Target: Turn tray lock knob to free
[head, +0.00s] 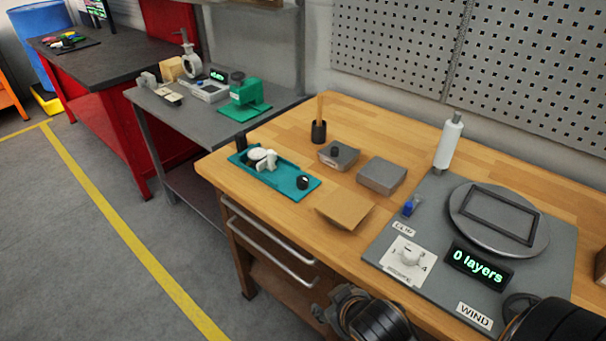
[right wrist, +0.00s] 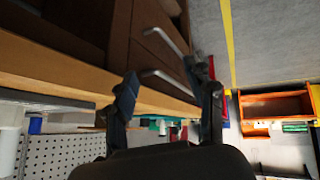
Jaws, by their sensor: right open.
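A teal tray (head: 284,181) lies on the wooden bench near its left end, with white rounded parts (head: 262,158) on it. A small black knob (head: 302,182) sits at the tray's right end; its setting is too small to read. My right gripper (head: 340,308) is low at the bench's front edge, apart from the tray and knob. In the right wrist view its two fingers (right wrist: 163,82) stand apart with nothing between them. A bit of the teal tray (right wrist: 155,123) shows beyond them; the knob cannot be made out there. My left gripper is not in view.
A grey winding station (head: 440,225) with a dial, a "0 layers" display and a round plate fills the bench's right. A tan block (head: 344,208), grey blocks (head: 382,175) and a black cup (head: 318,132) stand near the tray. Drawer handles (head: 268,243) stick out below the bench front.

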